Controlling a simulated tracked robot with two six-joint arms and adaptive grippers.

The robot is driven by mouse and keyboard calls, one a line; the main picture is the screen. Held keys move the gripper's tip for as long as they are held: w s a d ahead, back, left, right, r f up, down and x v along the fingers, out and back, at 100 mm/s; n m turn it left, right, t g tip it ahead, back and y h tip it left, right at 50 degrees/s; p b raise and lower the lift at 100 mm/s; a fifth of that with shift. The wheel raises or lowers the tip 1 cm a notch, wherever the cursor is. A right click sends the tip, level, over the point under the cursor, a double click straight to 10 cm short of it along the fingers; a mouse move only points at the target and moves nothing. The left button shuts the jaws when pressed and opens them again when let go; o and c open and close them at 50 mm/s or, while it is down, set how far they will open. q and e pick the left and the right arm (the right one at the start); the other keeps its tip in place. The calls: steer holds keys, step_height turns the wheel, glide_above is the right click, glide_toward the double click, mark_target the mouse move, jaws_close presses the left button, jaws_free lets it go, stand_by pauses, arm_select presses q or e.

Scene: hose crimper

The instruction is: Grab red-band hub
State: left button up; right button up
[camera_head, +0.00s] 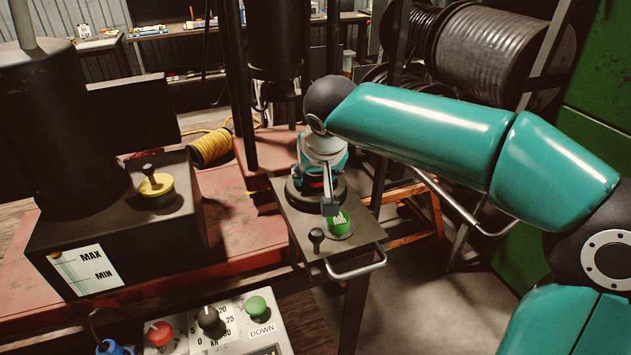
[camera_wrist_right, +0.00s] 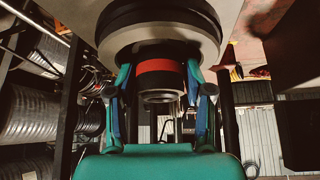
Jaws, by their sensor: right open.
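The red-band hub (camera_wrist_right: 158,72) shows in the right wrist view as a dark round piece with a red ring, joined to a wider black and pale disc. My right gripper (camera_wrist_right: 159,86) is open, with one finger on each side of the hub. A narrow gap seems to remain at the fingers, but contact is hard to judge. In the head view my right gripper (camera_head: 328,196) points down over the small dark table (camera_head: 292,222) and hides most of the hub. My left gripper is not in view.
A control panel (camera_head: 225,330) is at the front. A dark tank (camera_head: 110,250) stands left.

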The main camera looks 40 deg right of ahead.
jaws_close()
steer(key=shift+r, duration=0.1)
steer(key=shift+r, duration=0.1)
